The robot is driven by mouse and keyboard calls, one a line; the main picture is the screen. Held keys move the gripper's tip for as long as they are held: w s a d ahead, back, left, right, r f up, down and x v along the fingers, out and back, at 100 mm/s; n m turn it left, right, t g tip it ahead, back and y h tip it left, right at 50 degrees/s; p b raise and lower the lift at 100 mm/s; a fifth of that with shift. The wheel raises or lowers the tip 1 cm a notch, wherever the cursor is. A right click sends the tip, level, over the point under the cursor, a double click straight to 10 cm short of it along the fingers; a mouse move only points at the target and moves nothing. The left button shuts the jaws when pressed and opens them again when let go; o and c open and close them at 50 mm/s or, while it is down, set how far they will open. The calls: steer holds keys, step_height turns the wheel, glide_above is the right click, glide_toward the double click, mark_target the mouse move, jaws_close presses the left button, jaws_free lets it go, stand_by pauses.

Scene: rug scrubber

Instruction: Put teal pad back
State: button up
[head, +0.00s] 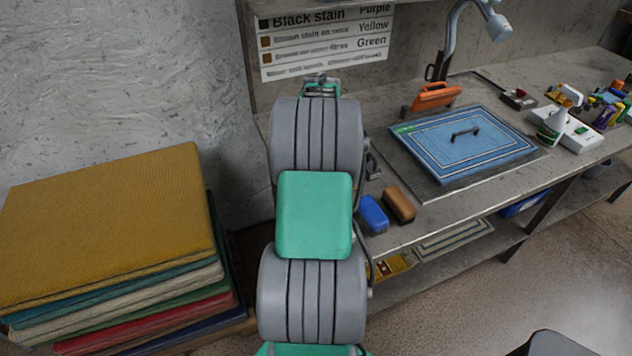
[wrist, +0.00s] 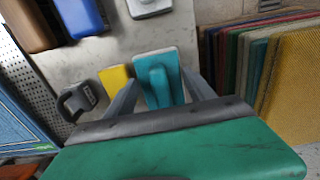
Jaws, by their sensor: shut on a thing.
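The teal pad (wrist: 150,66) shows in the wrist view, with a raised teal grip on top and a pale edge. My gripper (wrist: 160,92) is shut on it, one grey finger on each side. I cannot tell whether its underside touches the bench. A yellow pad (wrist: 115,78) lies just left of it. A blue pad (head: 373,214) and a brown pad (head: 399,204) lie side by side near the bench's front edge; they also show at the wrist view's upper left. In the head view my arm hides the gripper and the teal pad.
A blue rug (head: 458,142) lies on a perforated plate on the bench, with a dark handled tool on it. An orange brush (head: 436,96) stands behind it. Bottles crowd the right end. A tall stack of folded rugs (head: 110,225) stands left of my arm.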

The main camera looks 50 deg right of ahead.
steer(key=f, duration=0.2)
steer(key=w+f, duration=0.1)
steer(key=shift+a+f+p, duration=0.25)
steer(key=shift+f+p, duration=0.05)
steer(key=shift+p, duration=0.05)
steer(key=shift+f, duration=0.45)
steer(key=o, duration=1.3)
step_height(320, 180, up, 12)
steer(key=shift+s+f+b, duration=0.1)
steer(key=shift+f+b, duration=0.1)
steer(key=shift+b, duration=0.65)
steer(key=shift+r, duration=0.25)
steer(key=w+a+r+n+t, duration=0.1)
steer(key=w+a+r, duration=0.15)
steer(key=a, duration=0.65)
steer(key=w+a+r+n, duration=0.15)
steer(key=w+a, duration=0.25)
steer(key=a, duration=0.4)
steer(key=s+a+f+n, duration=0.1)
steer(key=s+a, duration=0.1)
steer(key=a, duration=0.6)
steer(key=s+a+f+n+t, duration=0.1)
steer(key=s+a, duration=0.1)
steer(key=a, duration=0.6)
steer(key=s+a+f+n+t, duration=0.1)
steer(key=s+a+n, duration=0.1)
steer(key=a, duration=0.6)
steer(key=shift+s+a+f, duration=0.1)
steer(key=shift+s, duration=0.5)
